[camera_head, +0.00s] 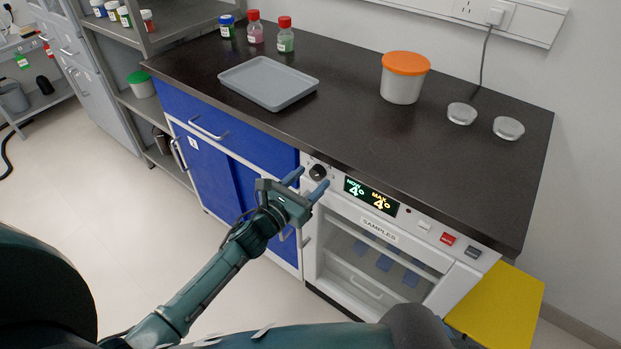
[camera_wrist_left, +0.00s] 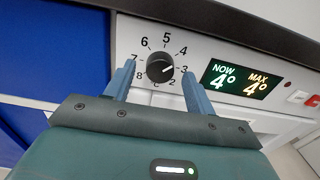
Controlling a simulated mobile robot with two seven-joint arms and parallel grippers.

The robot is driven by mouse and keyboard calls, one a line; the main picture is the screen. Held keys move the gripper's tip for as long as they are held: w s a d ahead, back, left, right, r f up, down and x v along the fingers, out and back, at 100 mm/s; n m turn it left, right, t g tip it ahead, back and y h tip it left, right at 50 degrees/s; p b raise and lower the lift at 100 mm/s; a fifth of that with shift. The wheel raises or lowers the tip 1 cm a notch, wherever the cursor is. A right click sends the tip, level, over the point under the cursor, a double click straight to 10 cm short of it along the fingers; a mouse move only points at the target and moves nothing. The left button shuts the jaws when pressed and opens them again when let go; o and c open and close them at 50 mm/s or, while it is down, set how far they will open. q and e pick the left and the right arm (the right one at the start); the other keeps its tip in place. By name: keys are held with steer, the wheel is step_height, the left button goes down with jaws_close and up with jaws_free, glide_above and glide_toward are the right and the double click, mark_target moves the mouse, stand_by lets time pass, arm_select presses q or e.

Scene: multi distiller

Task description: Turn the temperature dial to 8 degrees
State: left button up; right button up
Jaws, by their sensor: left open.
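The temperature dial (camera_wrist_left: 160,68) is a round black knob on the white front panel, ringed by numbers from 2 to 8. Its light mark points to the right, roughly toward the 3–4 side. In the head view the dial (camera_head: 318,171) sits just beyond the fingertips. The display (camera_wrist_left: 240,79) beside it reads NOW 4° and MAX 4°; it also shows in the head view (camera_head: 371,194). My left gripper (camera_head: 311,179) is open, its blue fingers either side of the dial in the wrist view (camera_wrist_left: 158,69). I cannot tell whether they touch it.
A white button (camera_head: 424,226), a red button (camera_head: 447,239) and a grey button sit right of the display. The dark countertop (camera_head: 340,120) overhangs the panel above the dial. Blue cabinet doors (camera_head: 205,160) lie left, and a yellow panel (camera_head: 500,305) lies lower right.

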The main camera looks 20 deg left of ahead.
arm_select(q)
steer(key=shift+w+d, duration=0.15)
steer(key=shift+w, duration=0.25)
arm_select(e)
steer(key=shift+w+r, duration=0.1)
steer(key=shift+r, duration=0.05)
arm_select(q)
steer(key=c, duration=1)
arm_select(e)
steer(key=shift+w+r, duration=0.1)
